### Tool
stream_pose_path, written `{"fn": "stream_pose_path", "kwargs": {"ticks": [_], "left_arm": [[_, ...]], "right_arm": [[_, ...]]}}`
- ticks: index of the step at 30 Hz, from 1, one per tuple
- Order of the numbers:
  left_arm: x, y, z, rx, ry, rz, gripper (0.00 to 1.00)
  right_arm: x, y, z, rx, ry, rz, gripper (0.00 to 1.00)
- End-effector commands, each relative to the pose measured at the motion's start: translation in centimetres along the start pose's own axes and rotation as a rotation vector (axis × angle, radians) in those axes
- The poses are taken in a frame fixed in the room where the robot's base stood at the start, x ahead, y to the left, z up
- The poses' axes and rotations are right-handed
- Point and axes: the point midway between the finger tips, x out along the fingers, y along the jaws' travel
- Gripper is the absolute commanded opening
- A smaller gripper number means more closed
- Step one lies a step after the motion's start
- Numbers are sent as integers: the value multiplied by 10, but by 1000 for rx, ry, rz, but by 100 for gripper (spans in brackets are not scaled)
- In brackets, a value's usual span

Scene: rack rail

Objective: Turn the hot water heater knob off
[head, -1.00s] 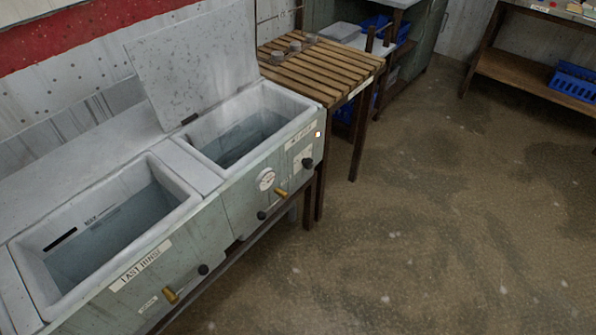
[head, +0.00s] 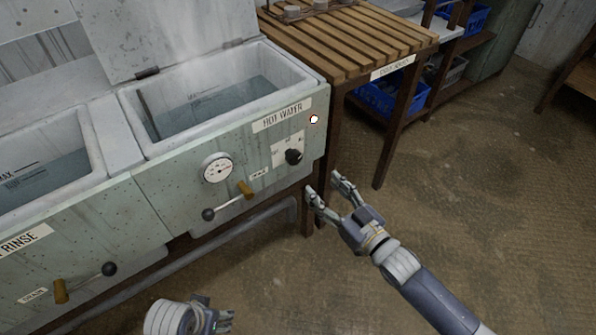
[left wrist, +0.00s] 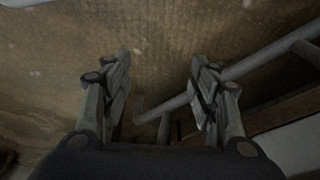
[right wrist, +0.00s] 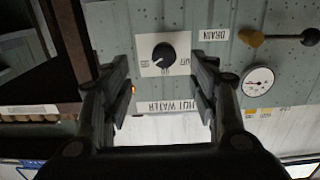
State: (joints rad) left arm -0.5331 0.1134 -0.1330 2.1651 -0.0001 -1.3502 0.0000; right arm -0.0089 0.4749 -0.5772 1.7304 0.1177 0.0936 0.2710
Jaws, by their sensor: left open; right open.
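The hot water heater knob (head: 293,157) is a round black dial on a white plate, on the front of the right-hand basin (head: 227,160) below the "HOT WATER" label. In the right wrist view the knob (right wrist: 163,53) shows beyond the fingers, between them and upside down. My right gripper (head: 328,185) is open and empty, a little below and right of the knob, apart from it. My left gripper (head: 222,322) is low at the bottom of the head view. In the left wrist view it (left wrist: 160,85) is open and empty above the floor.
A small light (head: 314,119) glows right of the label. A gauge (head: 217,169) and a drain lever (head: 228,203) sit left of the knob. A slatted wooden table (head: 350,40) stands right of the basin. A pipe (head: 230,240) runs beneath. Open floor lies to the right.

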Motion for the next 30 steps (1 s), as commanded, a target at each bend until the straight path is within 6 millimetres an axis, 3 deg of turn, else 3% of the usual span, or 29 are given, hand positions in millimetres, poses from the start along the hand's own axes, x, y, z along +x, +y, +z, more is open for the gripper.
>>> {"fn": "stream_pose_path", "kwargs": {"ticks": [5,21,30], "left_arm": [[-10,0,-2,-1,7,-1,54],[-65,-2,-4,-4,36,-6,54],[-71,-3,-4,-4,38,-6,54]], "right_arm": [[10,-5,-9,0,27,-17,54],[100,-6,-10,0,24,-15,54],[110,-6,-11,0,22,-15,54]]}}
